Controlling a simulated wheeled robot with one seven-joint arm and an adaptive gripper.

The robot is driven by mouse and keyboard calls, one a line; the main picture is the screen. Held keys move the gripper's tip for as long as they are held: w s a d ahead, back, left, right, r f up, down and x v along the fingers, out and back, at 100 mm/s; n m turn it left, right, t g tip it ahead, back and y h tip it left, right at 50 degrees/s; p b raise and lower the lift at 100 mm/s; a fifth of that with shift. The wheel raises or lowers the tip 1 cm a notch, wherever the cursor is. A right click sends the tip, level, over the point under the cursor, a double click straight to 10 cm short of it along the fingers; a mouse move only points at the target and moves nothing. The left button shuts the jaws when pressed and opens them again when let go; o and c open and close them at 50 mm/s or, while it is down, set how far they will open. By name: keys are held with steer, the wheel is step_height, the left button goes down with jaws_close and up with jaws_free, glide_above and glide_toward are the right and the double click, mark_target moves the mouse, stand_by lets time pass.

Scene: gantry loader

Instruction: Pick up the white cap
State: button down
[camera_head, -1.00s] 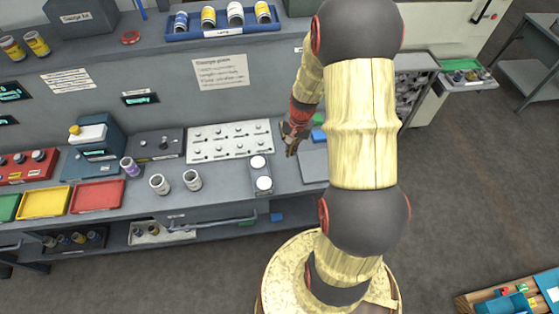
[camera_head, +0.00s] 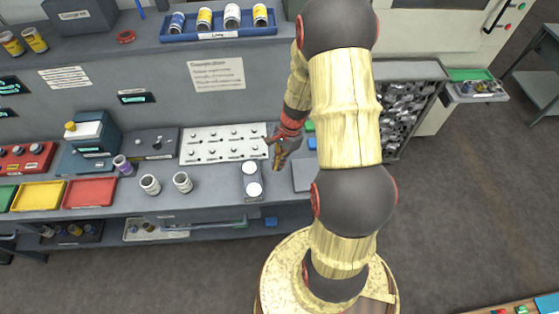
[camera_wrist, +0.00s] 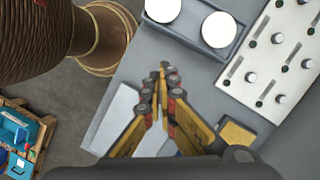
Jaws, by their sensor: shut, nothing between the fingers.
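Two round white caps sit side by side in a small grey holder (camera_head: 250,179) on the bench. The far cap (camera_head: 249,168) and the near cap (camera_head: 254,189) both show in the head view. In the wrist view one white cap (camera_wrist: 219,29) is whole, and the other (camera_wrist: 163,8) is cut by the top edge. My gripper (camera_head: 279,161) is just right of the holder, apart from the caps. In the wrist view its fingertips (camera_wrist: 164,72) are together and empty, below the holder in the picture.
A white panel with several knobs (camera_head: 225,143) lies behind the holder. Two open jars, one of them a white jar (camera_head: 183,182), stand to its left. A grey plate (camera_head: 304,174) lies right of my gripper. A bin of metal parts (camera_head: 402,115) is farther right.

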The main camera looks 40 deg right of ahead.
mark_target(254, 190)
steer(key=x, duration=0.5)
steer(key=shift+f, duration=0.2)
steer(key=a, duration=0.3)
steer(key=shift+a+r, duration=0.15)
steer(key=shift+a, duration=0.05)
steer(key=shift+w+a, duration=0.1)
steer(key=shift+a, duration=0.25)
steer(key=shift+a, duration=1.1)
steer(key=shift+d, duration=0.2)
